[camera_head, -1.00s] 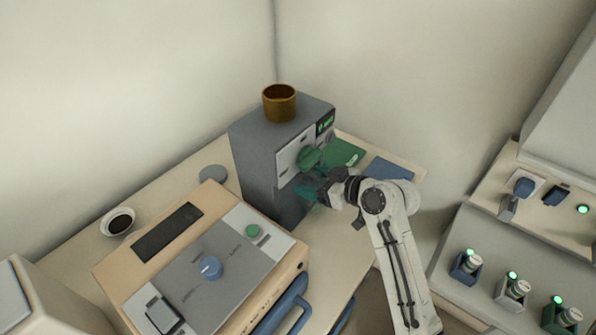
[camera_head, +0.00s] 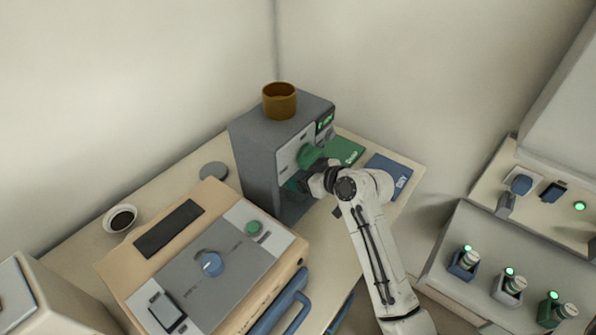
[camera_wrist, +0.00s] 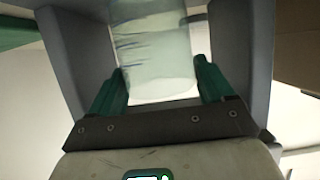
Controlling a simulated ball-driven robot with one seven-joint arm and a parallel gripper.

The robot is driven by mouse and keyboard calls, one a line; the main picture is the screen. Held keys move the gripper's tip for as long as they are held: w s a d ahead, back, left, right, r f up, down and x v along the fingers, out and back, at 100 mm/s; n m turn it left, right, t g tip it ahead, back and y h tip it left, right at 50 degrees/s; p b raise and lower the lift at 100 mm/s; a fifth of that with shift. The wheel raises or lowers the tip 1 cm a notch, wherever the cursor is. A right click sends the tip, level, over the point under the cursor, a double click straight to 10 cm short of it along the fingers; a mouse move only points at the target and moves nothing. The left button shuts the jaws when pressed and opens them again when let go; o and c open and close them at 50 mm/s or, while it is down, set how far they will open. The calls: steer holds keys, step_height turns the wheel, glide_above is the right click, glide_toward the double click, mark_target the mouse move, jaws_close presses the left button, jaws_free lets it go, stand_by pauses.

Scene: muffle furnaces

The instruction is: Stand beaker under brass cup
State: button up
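The brass cup (camera_head: 280,102) stands on top of a tall grey machine (camera_head: 255,165) in the head view. The beaker (camera_wrist: 155,60) is pale and translucent, and shows in the wrist view between my two green fingers. My gripper (camera_wrist: 160,85) is shut on it, with a finger against each side. In the head view my gripper (camera_head: 292,184) reaches into the opening at the machine's front, below the green knob. The beaker is hidden there. Grey walls flank it in the wrist view. I cannot tell whether its base touches a surface.
A beige unit with a blue knob (camera_head: 211,264) stands in front, to the left. A green mat (camera_head: 343,151) and a blue mat (camera_head: 388,176) lie right of the machine. A white bowl (camera_head: 120,218) and a grey disc (camera_head: 213,171) are at left. Small holders (camera_head: 464,263) line the right bench.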

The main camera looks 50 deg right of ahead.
steer(key=o, duration=0.3)
steer(key=shift+r, duration=0.25)
steer(key=v, duration=1.2)
steer(key=shift+b, duration=0.35)
steer(key=shift+f, duration=0.15)
